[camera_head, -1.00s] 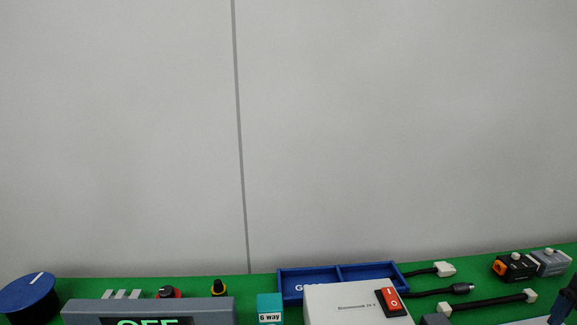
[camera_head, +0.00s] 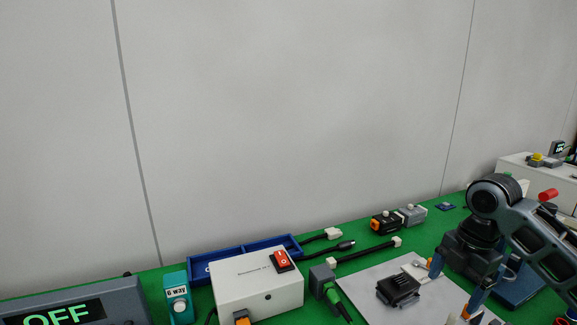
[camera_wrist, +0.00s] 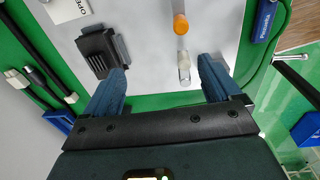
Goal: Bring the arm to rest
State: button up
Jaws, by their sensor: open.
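My gripper (camera_head: 452,292) is at the right in the head view, at the end of my arm, above the right part of the green bench. In the wrist view my gripper (camera_wrist: 160,82) shows two blue fingers spread wide apart with nothing between them. A black ribbed block (camera_head: 398,290) lies on a pale grey mat (camera_head: 368,283) left of the gripper. The block also shows in the wrist view (camera_wrist: 98,53), beyond the left finger. A small orange-topped clear part (camera_wrist: 182,48) is on the mat beyond the fingertips.
A white box with a red switch (camera_head: 255,285), a blue tray (camera_head: 228,258), a teal 6-way block (camera_head: 178,300) and a display reading OFF (camera_head: 75,308) line the bench. Cables (camera_head: 362,251) and black and grey connectors (camera_head: 398,218) lie behind. A plain wall stands at the back.

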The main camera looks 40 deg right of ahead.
jog(key=w+a+r+m+t+y, duration=0.2)
jog(key=w+a+t, duration=0.5)
jog(key=w+a, duration=1)
jog(key=w+a+r+m+t+y, duration=0.15)
jog(key=a+m+t, duration=0.55)
jog(key=a, duration=0.9)
jog(key=s+a+f+m+h, duration=0.2)
jog(key=s+a+f+m, duration=0.15)
jog(key=s, duration=0.55)
jog(key=s+a+f+m+h, duration=0.25)
jog(key=s+m, duration=0.25)
jog(key=s, duration=0.4)
jog(key=s+d+r+n, duration=0.1)
jog(key=s+d+r, duration=0.1)
jog(key=s, duration=0.7)
jog(key=s+d+r+n, duration=0.1)
jog(key=s+d+r, duration=0.1)
jog(key=s, duration=0.8)
jog(key=shift+s+d+r+y, duration=0.15)
jog(key=shift+s+d+y, duration=0.1)
jog(key=shift+d+y, duration=0.2)
